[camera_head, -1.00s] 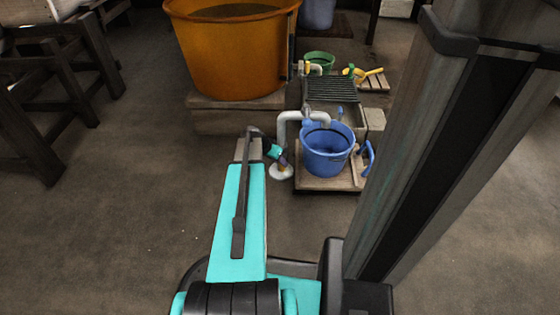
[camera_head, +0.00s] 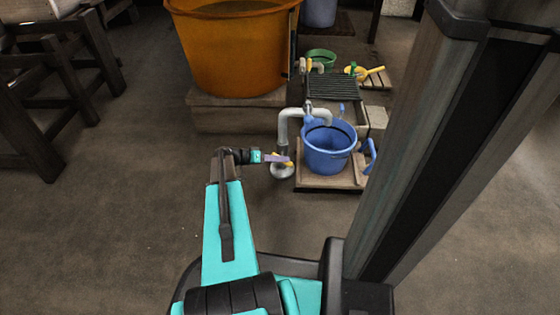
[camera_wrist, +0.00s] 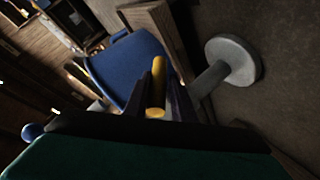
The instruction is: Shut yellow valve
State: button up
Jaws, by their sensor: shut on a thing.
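The yellow valve handle (camera_head: 287,164) is on the grey pipe stand just left of the blue bucket. In the wrist view the yellow handle (camera_wrist: 158,72) is a bar lying between the two dark fingers. My gripper (camera_head: 282,158) reaches it from the left and is shut on it. In the wrist view my gripper (camera_wrist: 160,98) has a finger on each side of the bar. The grey pipe (camera_head: 283,130) rises from a round foot (camera_head: 282,172) and bends over toward the bucket. The fingers hide part of the valve body.
The blue bucket (camera_head: 328,157) stands on a wooden base (camera_head: 318,184) right of the valve. A large orange tub (camera_head: 235,55) is behind. A green bucket (camera_head: 320,58) and yellow scoop (camera_head: 373,71) are farther back. Floor left of the valve is clear.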

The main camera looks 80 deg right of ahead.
jog(key=g+h, duration=0.1)
jog(key=g, duration=0.1)
jog(key=n+g, duration=0.1)
jog(key=g, duration=0.1)
jog(key=shift+f+g+h, duration=0.1)
jog(key=shift+g+h, duration=0.3)
jog(key=shift+n+g+h, duration=0.5)
jog(key=shift+g, duration=0.3)
jog(key=o, duration=0.9)
jog(key=shift+r, duration=0.2)
jog(key=shift+f, duration=0.1)
jog(key=shift+w+a+f, duration=0.1)
jog(key=shift+w, duration=0.1)
jog(key=shift+p+v, duration=2.6)
jog(key=shift+v, duration=4.15)
